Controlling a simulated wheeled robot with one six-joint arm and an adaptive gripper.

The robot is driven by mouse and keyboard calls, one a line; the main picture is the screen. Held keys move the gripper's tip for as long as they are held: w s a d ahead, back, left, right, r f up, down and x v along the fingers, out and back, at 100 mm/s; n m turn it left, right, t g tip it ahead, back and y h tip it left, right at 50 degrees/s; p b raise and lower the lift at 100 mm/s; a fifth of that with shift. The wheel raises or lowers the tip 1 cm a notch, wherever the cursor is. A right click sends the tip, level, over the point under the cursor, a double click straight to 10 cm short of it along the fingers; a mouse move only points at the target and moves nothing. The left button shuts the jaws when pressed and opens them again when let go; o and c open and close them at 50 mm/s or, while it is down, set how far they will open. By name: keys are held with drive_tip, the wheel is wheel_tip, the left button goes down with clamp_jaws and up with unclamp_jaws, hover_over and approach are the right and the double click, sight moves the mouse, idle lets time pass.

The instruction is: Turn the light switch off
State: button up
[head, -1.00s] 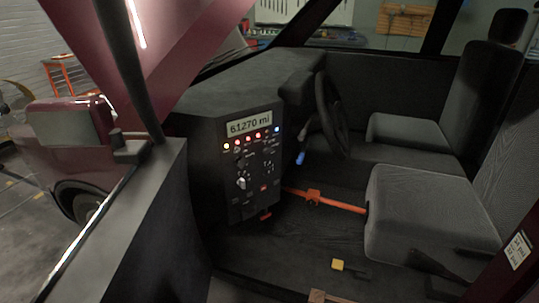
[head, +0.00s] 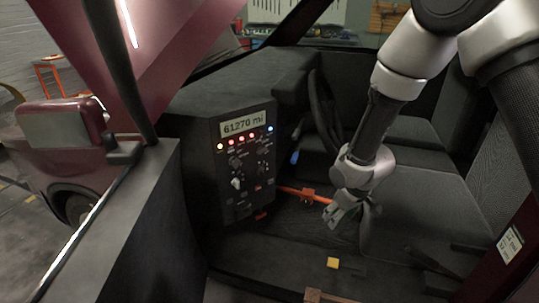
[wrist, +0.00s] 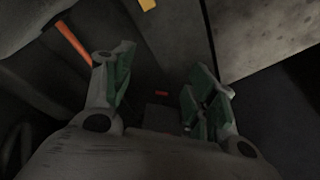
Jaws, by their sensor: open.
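The dashboard panel (head: 228,180) in the head view carries a mileage display, a row of coloured lights and several small knobs and switches. A pale switch (head: 236,184) sits at its lower left; I cannot tell for sure that it is the light switch or how it is set. My gripper (head: 345,219) hangs inside the car to the right of the panel, above the floor and in front of the seat, apart from the panel. In the wrist view my gripper (wrist: 152,90) is open, with nothing between its fingers.
An orange bar (head: 290,191) runs low between the panel and the seat. The seat (head: 425,207) is behind my arm. The steering wheel (head: 326,105) is beyond the panel. A yellow block (head: 333,262) lies on the floor. The open door (head: 140,215) stands at left.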

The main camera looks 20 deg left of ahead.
drive_tip(key=w+a+f+n+t+y, duration=0.25)
drive_tip(key=a+f, duration=0.45)
drive_tip(key=a, duration=0.4)
drive_tip(key=t+y, duration=0.5)
drive_tip(key=y, duration=0.5)
approach(265, 153)
drive_tip(key=a, duration=0.2)
drive_tip(key=shift+n, duration=0.45)
drive_tip(key=x, duration=0.8)
drive_tip(key=shift+w+d, duration=0.35)
drive_tip(key=c, duration=1)
